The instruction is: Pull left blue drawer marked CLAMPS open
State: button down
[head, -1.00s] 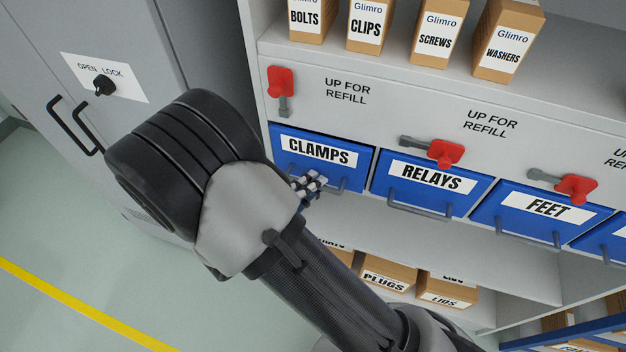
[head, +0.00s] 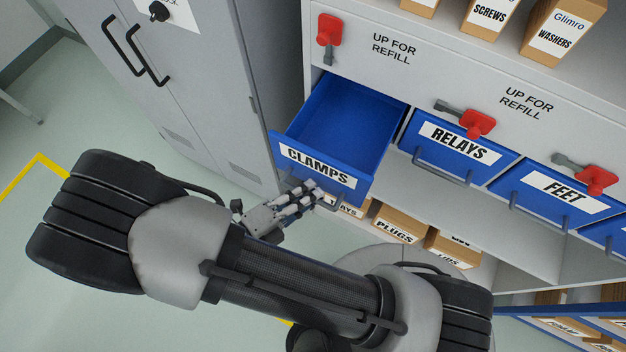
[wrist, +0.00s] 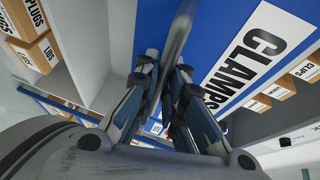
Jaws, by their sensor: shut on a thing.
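The blue drawer marked CLAMPS (head: 345,118) stands well out of the grey cabinet in the head view, and its inside looks empty. Its label also shows in the wrist view (wrist: 258,50). My gripper (head: 312,192) is at the drawer's front, below the label. In the wrist view, my gripper's fingers (wrist: 162,78) are shut on the grey bar handle (wrist: 180,38). In the head view the fingers hide most of that handle.
The blue drawers RELAYS (head: 457,147) and FEET (head: 556,196) are shut to the right. Red levers (head: 478,123) sit above the drawers. A grey locker (head: 195,85) stands close at left. Cartons (head: 400,224) fill the shelf below.

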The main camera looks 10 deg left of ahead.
jog(key=c, duration=1.9)
grip_release()
jog(key=shift+c, duration=0.2)
jog(key=v, duration=1.2)
jog(key=shift+s, duration=0.1)
